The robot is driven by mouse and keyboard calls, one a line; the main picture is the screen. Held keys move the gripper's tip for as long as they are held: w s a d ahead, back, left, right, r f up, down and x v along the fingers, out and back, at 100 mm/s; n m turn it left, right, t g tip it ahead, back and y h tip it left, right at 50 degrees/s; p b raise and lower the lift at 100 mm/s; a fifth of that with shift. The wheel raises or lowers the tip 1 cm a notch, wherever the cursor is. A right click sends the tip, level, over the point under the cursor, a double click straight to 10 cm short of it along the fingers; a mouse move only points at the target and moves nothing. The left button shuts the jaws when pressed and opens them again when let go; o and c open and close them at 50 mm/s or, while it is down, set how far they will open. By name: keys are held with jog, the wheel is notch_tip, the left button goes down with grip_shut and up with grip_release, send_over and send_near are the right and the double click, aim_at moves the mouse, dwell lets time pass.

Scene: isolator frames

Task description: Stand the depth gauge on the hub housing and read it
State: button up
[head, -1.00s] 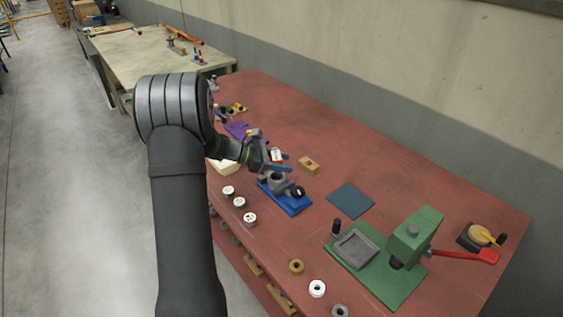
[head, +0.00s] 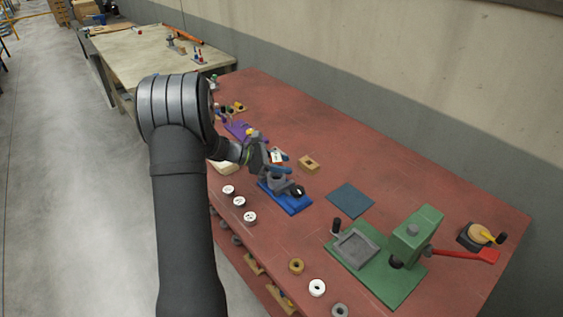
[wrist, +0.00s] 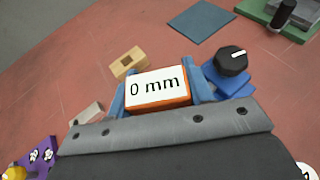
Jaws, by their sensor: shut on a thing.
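My gripper (head: 280,164) is shut on the depth gauge, an orange block with a white face that reads "0 mm" in the wrist view (wrist: 157,90). The blue fingers grip it from both sides. In the head view the gauge's white face (head: 277,157) shows small between the fingers. The grey hub housing (head: 276,181) sits on a blue base (head: 293,207) with a black knob (head: 298,191) at its right, just below my gripper. In the wrist view the gauge and gripper hide the housing; I cannot tell whether the gauge touches it.
A wooden block with a hole (head: 309,163) lies behind the base. A dark blue mat (head: 350,200) is to the right, then a green press (head: 415,235) with a red lever. Several white round pieces (head: 239,202) line the front edge.

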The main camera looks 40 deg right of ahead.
jog(key=shift+f, duration=1.15)
jog(key=o, duration=1.1)
jog(key=shift+f, duration=0.1)
jog(key=shift+o, duration=0.2)
jog(key=v, duration=1.7)
jog(key=shift+a, duration=0.2)
jog(key=shift+w+d, duration=0.1)
jog(key=shift+w, duration=0.05)
jog(key=x, duration=1.7)
jog(key=shift+d+r, duration=0.1)
jog(key=shift+r, duration=0.15)
